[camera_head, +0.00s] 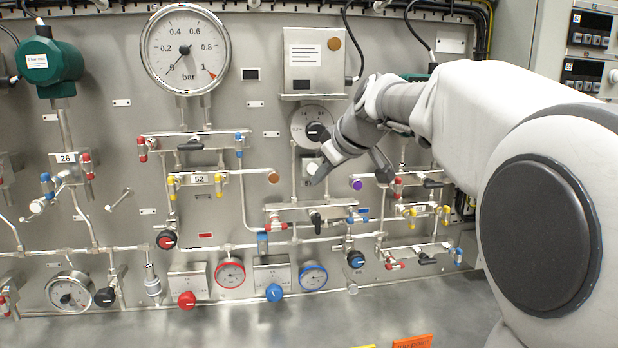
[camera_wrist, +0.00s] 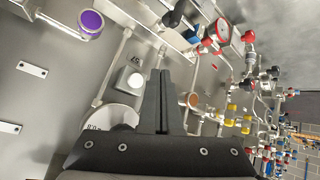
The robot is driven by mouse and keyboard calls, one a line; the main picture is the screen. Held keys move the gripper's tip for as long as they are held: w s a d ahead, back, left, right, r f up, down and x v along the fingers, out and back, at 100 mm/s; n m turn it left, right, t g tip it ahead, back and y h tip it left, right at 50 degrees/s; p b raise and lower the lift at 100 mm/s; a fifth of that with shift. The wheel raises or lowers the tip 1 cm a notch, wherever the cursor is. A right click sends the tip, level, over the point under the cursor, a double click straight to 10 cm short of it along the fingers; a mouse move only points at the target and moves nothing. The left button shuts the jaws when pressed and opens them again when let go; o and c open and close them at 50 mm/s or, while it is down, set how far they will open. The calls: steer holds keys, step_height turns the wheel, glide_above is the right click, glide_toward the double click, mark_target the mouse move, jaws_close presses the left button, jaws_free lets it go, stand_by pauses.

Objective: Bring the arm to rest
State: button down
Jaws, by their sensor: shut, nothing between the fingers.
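My gripper (camera_head: 319,178) is in front of the gauge panel (camera_head: 262,130), right of the middle in the head view. My white arm reaches to it from the right. In the wrist view the two dark fingers of my gripper (camera_wrist: 161,74) lie together, with nothing between them. A white knob on a small plate (camera_wrist: 135,80) appears just left of the fingers. The fingers look apart from the panel, but the exact gap is hard to tell.
A large bar gauge (camera_head: 186,50) is at upper left. Valves with coloured handles and pipes stick out around my gripper. A purple knob (camera_wrist: 91,22) shows in the wrist view. An orange block (camera_head: 412,341) is at the bottom edge. The metal surface below the panel (camera_head: 250,325) looks mostly clear.

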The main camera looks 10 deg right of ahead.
steer(key=shift+s, duration=0.75)
steer(key=s+f+m+g+h, duration=0.1)
steer(key=s+f, duration=0.4)
steer(key=s, duration=0.5)
steer(key=s+f+m+g+h, duration=0.1)
steer(key=s+f+m, duration=0.3)
steer(key=s, duration=0.7)
steer(key=s+f+m+g+h, duration=0.1)
steer(key=s+f+m, duration=0.1)
steer(key=s+f, duration=0.6)
steer(key=shift+s+m, duration=0.3)
steer(key=shift+s, duration=0.85)
